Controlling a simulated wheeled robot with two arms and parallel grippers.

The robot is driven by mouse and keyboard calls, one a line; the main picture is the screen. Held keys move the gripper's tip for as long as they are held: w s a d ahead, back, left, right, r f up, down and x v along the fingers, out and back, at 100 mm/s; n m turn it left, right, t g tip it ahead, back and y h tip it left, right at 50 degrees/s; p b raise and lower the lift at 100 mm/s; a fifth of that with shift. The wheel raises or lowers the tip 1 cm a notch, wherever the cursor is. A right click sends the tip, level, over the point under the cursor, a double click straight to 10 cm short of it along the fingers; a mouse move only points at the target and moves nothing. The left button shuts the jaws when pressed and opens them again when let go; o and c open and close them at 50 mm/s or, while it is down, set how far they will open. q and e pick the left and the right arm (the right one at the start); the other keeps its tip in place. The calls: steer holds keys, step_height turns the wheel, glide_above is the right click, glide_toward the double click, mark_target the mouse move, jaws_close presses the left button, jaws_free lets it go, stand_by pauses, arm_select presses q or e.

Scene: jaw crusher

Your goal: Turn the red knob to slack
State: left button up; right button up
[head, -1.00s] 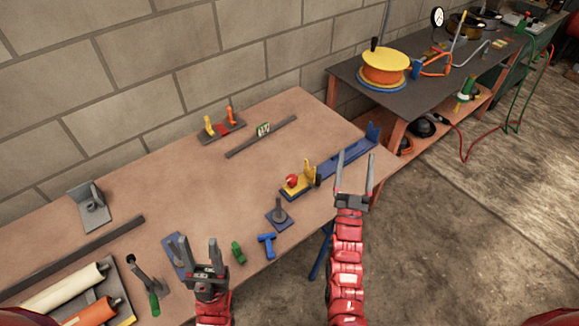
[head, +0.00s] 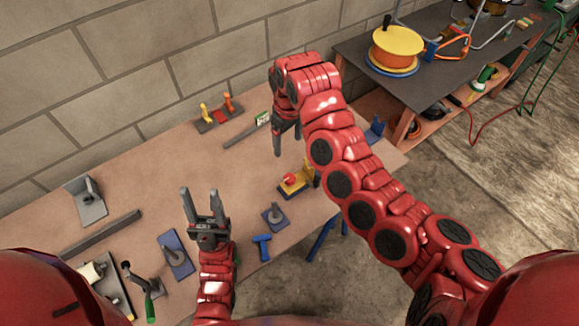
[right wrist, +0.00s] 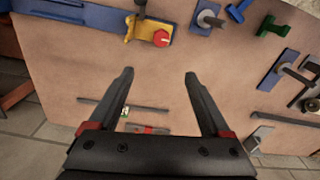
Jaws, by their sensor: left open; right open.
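The red knob (head: 289,179) sits on a yellow block (head: 296,188) at the near right part of the bench. In the right wrist view the knob (right wrist: 161,38) is at the top middle, on the yellow block (right wrist: 149,28) at the end of a blue bar (right wrist: 80,10). My right gripper (head: 284,144) is open and points down over the bench, behind the knob and apart from it. In the right wrist view its open jaws (right wrist: 160,75) are empty. My left gripper (head: 199,194) is open and empty, left of the knob.
The bench (head: 150,185) holds a blue-based post (head: 274,217), a blue T-shaped piece (head: 261,245), a grey bracket (head: 88,200) and a stand with yellow and orange levers (head: 215,115). My right arm hides part of the blue bar.

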glide_above(289, 177)
step_height(289, 177, down, 8)
step_height(289, 177, down, 8)
steer(key=shift+d+r+p, duration=0.1)
steer(key=shift+p, duration=0.6)
steer(key=shift+f, duration=0.6)
jaws_close()
